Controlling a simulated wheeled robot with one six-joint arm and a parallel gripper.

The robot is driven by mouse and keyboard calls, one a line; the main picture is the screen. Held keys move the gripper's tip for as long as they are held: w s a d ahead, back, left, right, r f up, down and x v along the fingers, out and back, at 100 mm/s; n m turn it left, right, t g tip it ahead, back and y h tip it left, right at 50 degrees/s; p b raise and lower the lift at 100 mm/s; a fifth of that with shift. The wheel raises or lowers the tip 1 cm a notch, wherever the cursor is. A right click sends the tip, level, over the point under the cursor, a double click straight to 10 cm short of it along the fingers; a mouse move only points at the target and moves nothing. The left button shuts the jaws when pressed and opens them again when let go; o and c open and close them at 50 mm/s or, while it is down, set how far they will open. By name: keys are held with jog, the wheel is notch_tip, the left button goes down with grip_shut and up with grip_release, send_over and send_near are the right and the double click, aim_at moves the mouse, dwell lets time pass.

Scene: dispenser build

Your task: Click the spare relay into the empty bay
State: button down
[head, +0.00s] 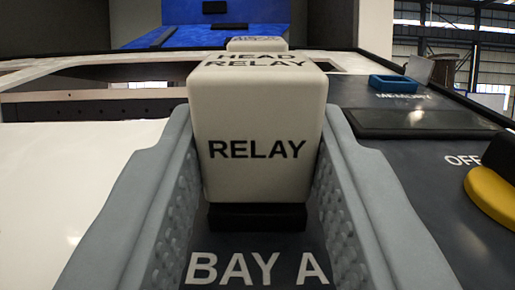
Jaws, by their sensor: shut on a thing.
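The cream relay block (257,115) stands between the fingers of my gripper (262,140) in the middle of the head view. Its near face reads RELAY and its top reads HEAD RELAY. My grey fingers, with dimpled inner pads, are shut on its left and right sides. A black base (257,217) shows under the block, just behind the white BAY A lettering (258,268) on a dark panel. The block looks upright. I cannot tell whether its base is seated in the bay or only in front of or above it, and no empty bay opening is clearly visible.
Behind the relay is another pale lettered block (257,43), partly hidden. On the right are a blue piece (393,84) by the MEMORY label, a dark panel (425,121), and a yellow and black part (492,195) by OFF. A white surface (70,170) lies left.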

jog(key=shift+f, duration=0.4)
dwell(0.4)
jog(key=shift+c, duration=2.3)
grip_release()
jog(key=shift+w+f, duration=0.1)
jog(key=shift+f, duration=0.1)
jog(key=shift+s+f, duration=0.15)
jog(key=shift+s, duration=0.75)
jog(key=shift+v, duration=1.95)
